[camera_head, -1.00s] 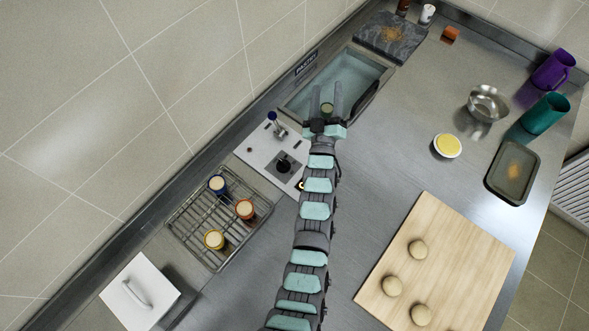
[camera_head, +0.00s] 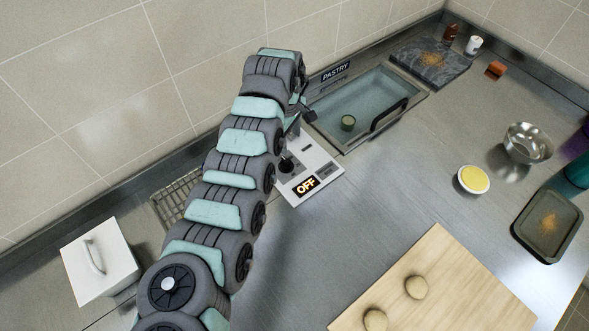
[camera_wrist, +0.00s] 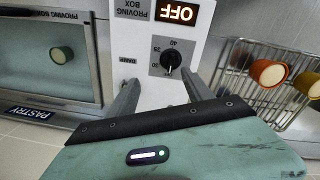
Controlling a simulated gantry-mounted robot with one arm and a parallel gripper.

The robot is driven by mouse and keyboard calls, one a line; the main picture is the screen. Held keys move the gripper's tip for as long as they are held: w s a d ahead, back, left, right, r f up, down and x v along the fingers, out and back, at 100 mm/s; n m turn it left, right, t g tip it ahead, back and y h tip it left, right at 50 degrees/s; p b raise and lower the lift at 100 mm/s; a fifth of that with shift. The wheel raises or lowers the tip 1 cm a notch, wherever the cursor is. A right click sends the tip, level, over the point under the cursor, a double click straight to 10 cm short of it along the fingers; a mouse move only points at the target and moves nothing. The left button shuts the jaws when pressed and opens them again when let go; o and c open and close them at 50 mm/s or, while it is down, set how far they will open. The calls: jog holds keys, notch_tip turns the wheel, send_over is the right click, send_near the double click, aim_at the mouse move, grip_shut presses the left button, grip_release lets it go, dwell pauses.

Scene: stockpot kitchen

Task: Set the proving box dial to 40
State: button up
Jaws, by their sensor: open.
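The proving box dial (camera_wrist: 171,62) is a dark round knob on a white panel (camera_wrist: 130,32), marked 30, 35 and 40 and seen upside down in the wrist view. Its light mark appears to point down in the picture, away from 40. The display (camera_wrist: 180,11) reads OFF; it also shows in the head view (camera_head: 306,186). My gripper (camera_wrist: 160,80) is open, its fingers on either side of the dial's near edge with a gap between. Contact cannot be told. In the head view my arm hides most of my gripper, while the dial (camera_head: 287,165) shows beside it.
The glass-topped proving box (camera_head: 395,88), with a handle and a small jar (camera_head: 348,123) inside, adjoins the panel. A wire rack (camera_wrist: 240,75) with an orange cup (camera_wrist: 268,72) and a yellow cup (camera_wrist: 304,84) lies on the other side.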

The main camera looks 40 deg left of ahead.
aim_at(286, 160)
jog(key=shift+g, duration=0.3)
jog(key=f, duration=0.3)
jog(key=s+f, duration=0.1)
jog(key=f, duration=0.3)
jog(key=f+b, duration=0.1)
jog(key=f, duration=0.2)
jog(key=shift+s+f, duration=0.2)
jog(key=shift+s, duration=0.2)
jog(key=shift+c, duration=0.5)
grip_shut()
